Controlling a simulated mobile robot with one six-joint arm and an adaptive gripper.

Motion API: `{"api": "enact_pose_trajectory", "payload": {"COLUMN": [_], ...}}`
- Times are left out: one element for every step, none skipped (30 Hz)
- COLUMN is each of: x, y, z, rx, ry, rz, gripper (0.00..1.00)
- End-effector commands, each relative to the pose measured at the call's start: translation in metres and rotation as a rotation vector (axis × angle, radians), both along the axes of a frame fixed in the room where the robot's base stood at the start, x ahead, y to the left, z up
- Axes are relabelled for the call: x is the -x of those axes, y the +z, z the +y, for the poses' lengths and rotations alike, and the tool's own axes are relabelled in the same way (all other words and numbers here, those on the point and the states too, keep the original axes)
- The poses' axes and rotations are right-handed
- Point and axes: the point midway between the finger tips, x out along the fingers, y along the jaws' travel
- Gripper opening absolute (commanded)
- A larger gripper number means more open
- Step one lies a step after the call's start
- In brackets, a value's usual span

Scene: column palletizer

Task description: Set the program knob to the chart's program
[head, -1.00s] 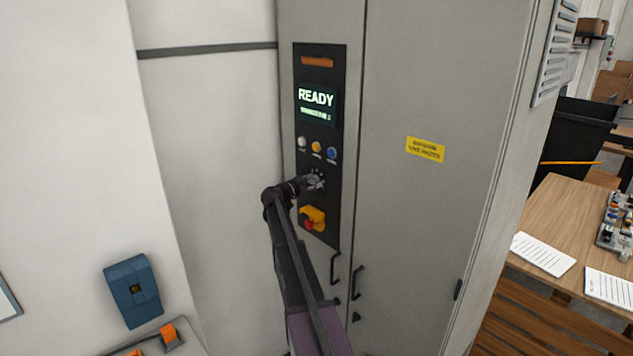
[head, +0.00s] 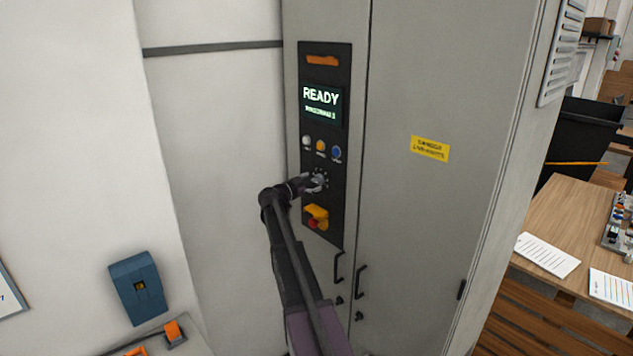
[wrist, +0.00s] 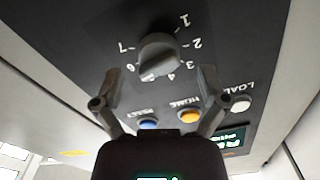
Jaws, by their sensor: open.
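The program knob (wrist: 160,55) is a grey knob on the dark control panel (head: 327,72), ringed by printed numbers in the wrist view. In the head view my gripper (head: 318,184) partly covers the knob. The display (head: 321,103) reads READY, with a smaller line below that is hard to read. No chart is clearly legible.
White, orange and blue buttons (head: 320,146) sit above the knob. A red emergency stop with a yellow guard (head: 317,213) is below it. Door handles (head: 360,282) stick out lower down. A framed sheet (head: 9,290) is cut off at the left edge; papers (head: 546,254) lie on a table.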

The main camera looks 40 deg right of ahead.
Motion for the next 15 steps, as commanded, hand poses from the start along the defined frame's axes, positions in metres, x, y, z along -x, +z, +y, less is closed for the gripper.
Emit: {"api": "enact_pose_trajectory", "payload": {"x": [0.002,0.002,0.003,0.003,0.003,0.004,0.005,0.005,0.005,0.005,0.005,0.006,0.006,0.006,0.006], "y": [0.000,0.000,0.000,0.000,0.000,0.000,0.000,0.000,0.000,0.000,0.000,0.000,0.000,0.000,0.000], "z": [0.009,0.013,0.019,0.024,0.029,0.036,0.041,0.045,0.052,0.057,0.061,0.067,0.071,0.074,0.079], "rx": [0.000,0.000,0.000,0.000,0.000,0.000,0.000,0.000,0.000,0.000,0.000,0.000,0.000,0.000,0.001], "ry": [0.001,0.001,0.001,0.002,0.002,0.002,0.001,0.001,0.002,0.002,0.002,0.001,0.001,0.001,0.002], "rz": [0.000,0.000,0.000,0.000,0.000,0.000,0.000,0.000,0.000,0.000,0.000,0.000,0.000,0.000,0.000], "gripper": [0.93,0.93,0.93,0.93,0.93,0.93,0.93,0.93,0.93,0.93,0.93,0.93,0.93,0.93,0.93]}}
